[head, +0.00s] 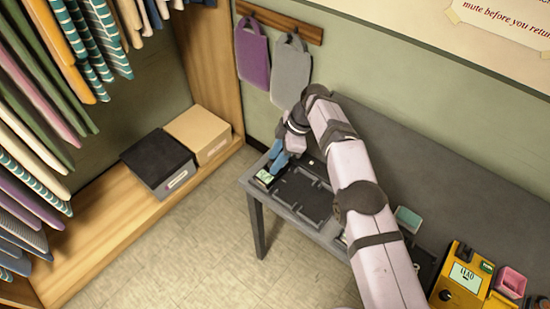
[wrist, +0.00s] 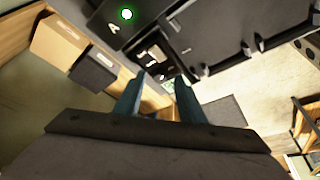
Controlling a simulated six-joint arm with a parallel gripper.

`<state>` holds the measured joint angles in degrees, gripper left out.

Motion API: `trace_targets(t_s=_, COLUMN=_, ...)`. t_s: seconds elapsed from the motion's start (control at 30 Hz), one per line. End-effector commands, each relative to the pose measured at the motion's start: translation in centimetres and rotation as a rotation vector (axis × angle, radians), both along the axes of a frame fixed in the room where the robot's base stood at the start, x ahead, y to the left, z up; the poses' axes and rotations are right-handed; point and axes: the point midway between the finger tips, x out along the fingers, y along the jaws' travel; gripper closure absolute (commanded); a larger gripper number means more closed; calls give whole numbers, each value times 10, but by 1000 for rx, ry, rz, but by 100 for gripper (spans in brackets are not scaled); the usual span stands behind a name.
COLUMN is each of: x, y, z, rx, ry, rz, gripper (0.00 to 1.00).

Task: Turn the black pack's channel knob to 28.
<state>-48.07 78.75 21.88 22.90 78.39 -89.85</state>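A small black pack (head: 265,178) with a pale green screen lies at the left end of the grey bench. Its screen digits are too small to read. In the wrist view a black pack body (wrist: 150,52) shows beyond my fingertips, with a lit green lamp (wrist: 127,14) and a white letter A nearby. My gripper (head: 281,158) is low over the pack's far side in the head view. In the wrist view its two blue fingers (wrist: 163,80) stand apart with a gap between the tips. I cannot make out the channel knob; the fingers or the pack may hide it.
A black tray (head: 303,195) lies on the bench (head: 283,211) right beside the pack. A yellow device (head: 465,278) with a screen and a pink box (head: 511,283) stand far right. Boxes (head: 158,160) sit on the wooden shelf at left. Purple and grey bags hang behind my arm.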

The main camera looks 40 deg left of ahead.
Motion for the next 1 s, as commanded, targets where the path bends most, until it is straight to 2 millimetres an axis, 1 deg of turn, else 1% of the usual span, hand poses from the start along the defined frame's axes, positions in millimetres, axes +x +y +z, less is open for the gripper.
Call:
trace_targets(t_s=0.1, x=-1, y=1, z=-4, rx=-1, ry=1, rz=0, gripper=64)
trace_targets(t_s=0.33, x=-1, y=1, z=-4, rx=0, ry=0, rz=0, gripper=64)
trace_targets(t_s=0.37, x=-1, y=1, z=-4, rx=0, ry=0, rz=0, gripper=68)
trace_targets(t_s=0.4, x=-1, y=1, z=-4, rx=0, ry=0, rz=0, gripper=78)
trace_targets(t_s=0.5, x=-1, y=1, z=-4, rx=0, ry=0, rz=0, gripper=100)
trace_targets(t_s=0.77, x=-1, y=2, z=-4, rx=0, ry=0, rz=-12, gripper=100)
trace_targets(t_s=1.0, x=-1, y=2, z=-4, rx=1, ry=0, rz=-80, gripper=100)
